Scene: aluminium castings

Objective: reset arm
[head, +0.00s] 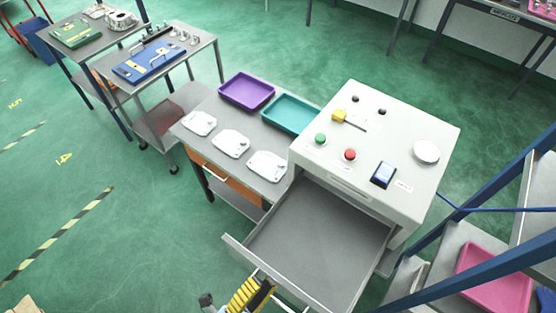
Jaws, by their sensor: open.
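Only a small part of my own arm, yellow and black, shows at the bottom edge of the head view, just left of an open drawer. My gripper's fingers do not show in this view. The wide grey drawer (318,236) is pulled out of the white machine (410,120) and looks empty. Three white cast parts lie in a row on the grey table beside the machine: the left one (199,123), the middle one (231,143) and the right one (268,166).
A purple tray (246,92) and a teal tray (290,114) sit behind the castings. The machine top carries a green button (320,139) and a red button (350,155). A pink tray (494,276) and blue rack posts stand at right. Green floor is free at left.

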